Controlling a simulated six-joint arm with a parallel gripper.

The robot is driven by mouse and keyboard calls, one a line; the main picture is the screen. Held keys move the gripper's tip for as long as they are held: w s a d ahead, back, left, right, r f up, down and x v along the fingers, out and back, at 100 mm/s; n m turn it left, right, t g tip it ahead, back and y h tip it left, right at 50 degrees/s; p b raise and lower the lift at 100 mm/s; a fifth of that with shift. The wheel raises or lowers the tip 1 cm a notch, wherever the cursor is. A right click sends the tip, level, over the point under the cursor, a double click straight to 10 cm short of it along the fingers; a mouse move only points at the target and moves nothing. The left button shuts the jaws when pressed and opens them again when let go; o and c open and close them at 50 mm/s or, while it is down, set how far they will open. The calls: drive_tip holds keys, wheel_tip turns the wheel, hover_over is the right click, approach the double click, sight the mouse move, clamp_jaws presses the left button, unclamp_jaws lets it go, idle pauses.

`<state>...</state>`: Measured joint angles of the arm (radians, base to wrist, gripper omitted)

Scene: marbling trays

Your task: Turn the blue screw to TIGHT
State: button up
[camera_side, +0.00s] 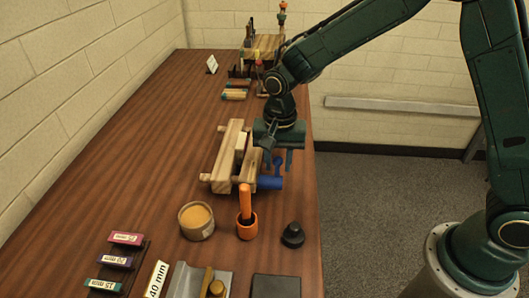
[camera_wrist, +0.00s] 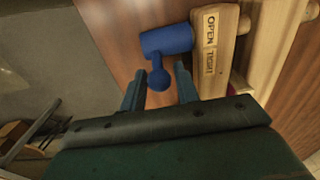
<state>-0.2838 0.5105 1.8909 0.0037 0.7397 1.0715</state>
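The blue screw (camera_side: 270,183) sticks out from the right side of a wooden clamp (camera_side: 221,168) on the table. Its thick blue body (camera_wrist: 167,40) and a short bar ending in a ball (camera_wrist: 159,79) show in the wrist view. The bar points towards my gripper there. The clamp's wooden jaw (camera_wrist: 212,55) carries the words OPEN and TIGHT beside the screw. My gripper (camera_wrist: 160,69) is open, pointing down over the screw. Its two fingers stand apart on either side of the ball in the wrist view; I cannot tell whether either touches it. My gripper (camera_side: 279,158) partly covers the clamp in the side view.
A tan-filled cup (camera_side: 196,221), an orange cup (camera_side: 247,228) with an orange-handled tool and a black cone (camera_side: 293,235) stand in front of the clamp. Labelled blocks (camera_side: 118,262) lie front left. Wooden pieces and a stand (camera_side: 262,46) are behind. The table's left side is clear.

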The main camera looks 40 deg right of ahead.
drive_tip(key=shift+s+a+r, duration=0.15)
drive_tip(key=shift+s+a, duration=0.05)
drive_tip(key=shift+a, duration=0.05)
idle(0.3)
drive_tip(key=c, duration=0.6)
drive_tip(key=shift+w+d+f, duration=0.3)
drive_tip(key=shift+w+d, duration=0.05)
drive_tip(key=shift+d, duration=0.05)
drive_tip(key=shift+c, duration=0.2)
